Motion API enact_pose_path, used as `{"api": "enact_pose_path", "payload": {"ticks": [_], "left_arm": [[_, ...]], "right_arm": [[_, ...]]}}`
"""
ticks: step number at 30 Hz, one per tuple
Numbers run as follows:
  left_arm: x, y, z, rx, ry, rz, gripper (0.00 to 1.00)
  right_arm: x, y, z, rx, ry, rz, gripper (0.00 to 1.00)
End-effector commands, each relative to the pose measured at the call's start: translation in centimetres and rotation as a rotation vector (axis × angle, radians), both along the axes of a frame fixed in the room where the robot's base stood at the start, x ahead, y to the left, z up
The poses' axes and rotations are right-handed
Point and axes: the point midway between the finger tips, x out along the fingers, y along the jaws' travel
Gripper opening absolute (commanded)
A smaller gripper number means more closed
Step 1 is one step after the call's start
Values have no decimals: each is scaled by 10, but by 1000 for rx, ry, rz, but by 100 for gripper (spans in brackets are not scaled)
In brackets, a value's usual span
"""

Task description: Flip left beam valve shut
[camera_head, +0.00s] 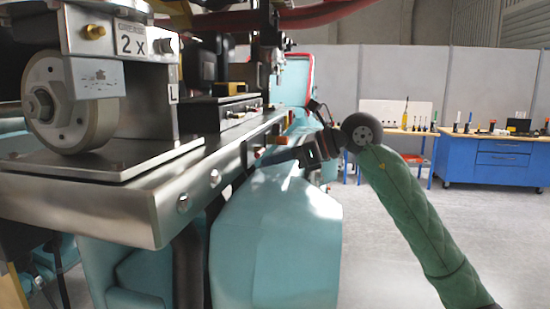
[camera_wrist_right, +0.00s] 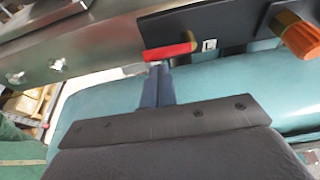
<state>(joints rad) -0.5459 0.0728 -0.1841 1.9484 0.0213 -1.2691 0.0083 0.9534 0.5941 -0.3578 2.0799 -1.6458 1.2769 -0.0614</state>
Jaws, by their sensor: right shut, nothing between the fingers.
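A small red lever (camera_wrist_right: 168,52) lies about level on the black plate on the side of the steel beam. In the head view a small red spot at the beam's side (camera_head: 257,153) appears to be the same lever. My right gripper (camera_wrist_right: 157,66) is shut and empty, its fingertips just below the lever's middle. I cannot tell whether they touch it. In the head view my right gripper (camera_head: 266,160) reaches in from the right to the beam's side. My left gripper is out of view.
An orange knob (camera_wrist_right: 296,36) sticks out from the black plate right of the lever. The steel beam (camera_head: 130,205) carries a wheel unit (camera_head: 75,103). A teal body (camera_head: 275,245) lies below my gripper. Open floor (camera_head: 370,230) is at the right.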

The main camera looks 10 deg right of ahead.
Motion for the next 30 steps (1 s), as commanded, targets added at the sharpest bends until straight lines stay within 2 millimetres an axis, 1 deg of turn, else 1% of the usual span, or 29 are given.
{"api": "enact_pose_path", "payload": {"ticks": [14, 24, 30], "left_arm": [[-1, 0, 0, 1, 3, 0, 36], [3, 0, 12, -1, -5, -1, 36], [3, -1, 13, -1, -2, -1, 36]], "right_arm": [[0, 0, 1, 11, 26, -1, 0], [-1, 0, 4, 32, 77, 0, 0], [-1, 0, 5, 46, 111, 0, 0]]}}
